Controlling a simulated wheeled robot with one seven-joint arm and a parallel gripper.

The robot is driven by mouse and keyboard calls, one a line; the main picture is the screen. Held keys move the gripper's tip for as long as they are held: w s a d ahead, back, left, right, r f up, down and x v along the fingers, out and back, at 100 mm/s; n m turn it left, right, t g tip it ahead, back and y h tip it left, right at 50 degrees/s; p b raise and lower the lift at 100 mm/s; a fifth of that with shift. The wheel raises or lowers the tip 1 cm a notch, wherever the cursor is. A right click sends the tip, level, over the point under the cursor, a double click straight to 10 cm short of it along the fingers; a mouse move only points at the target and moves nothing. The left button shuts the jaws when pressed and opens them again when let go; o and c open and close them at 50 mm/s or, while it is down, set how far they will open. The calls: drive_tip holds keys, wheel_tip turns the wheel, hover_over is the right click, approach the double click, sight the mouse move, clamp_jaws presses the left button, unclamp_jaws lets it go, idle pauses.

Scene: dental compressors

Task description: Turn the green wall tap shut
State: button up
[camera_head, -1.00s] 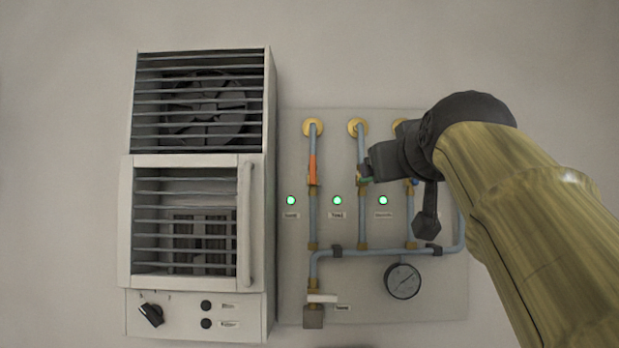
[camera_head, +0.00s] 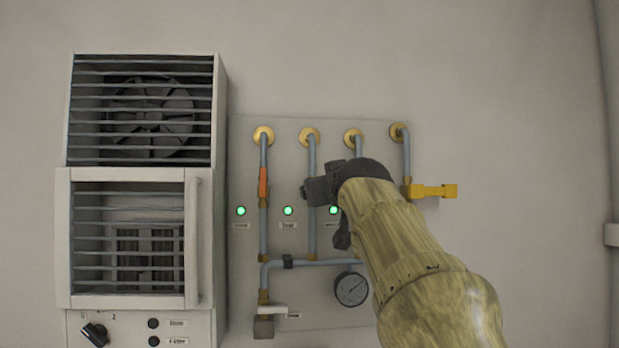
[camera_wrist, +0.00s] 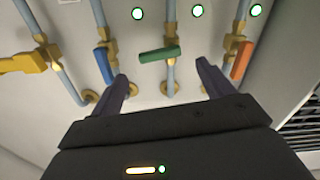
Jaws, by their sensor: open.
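The green tap handle (camera_wrist: 160,55) lies across its vertical pipe in the wrist view, slightly tilted. My gripper (camera_wrist: 162,76) is open, with one finger on each side of that pipe. The handle is ahead of the fingertips and neither finger visibly touches it. In the head view my gripper (camera_head: 318,190) is in front of the second pipe from the left and hides the green handle.
The blue handle (camera_wrist: 104,65) and orange handle (camera_wrist: 241,60) flank the green one, each along its pipe. A yellow valve (camera_head: 430,191), pressure gauge (camera_head: 351,289) and lit green lamps (camera_head: 288,211) are nearby. The slatted compressor cabinet (camera_head: 205,240) stands left of the panel.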

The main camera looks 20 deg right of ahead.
drive_tip(key=p+x, duration=0.1)
drive_tip(key=x, duration=0.3)
drive_tip(key=shift+w+p, duration=0.3)
drive_tip(key=shift+p, duration=0.05)
drive_tip(key=c, duration=1)
drive_tip(key=shift+d+f+m+b, duration=0.1)
drive_tip(key=shift+f+m+b, duration=0.15)
drive_tip(key=shift+m, duration=0.85)
drive_tip(key=o, duration=1)
drive_tip(key=shift+s, duration=0.15)
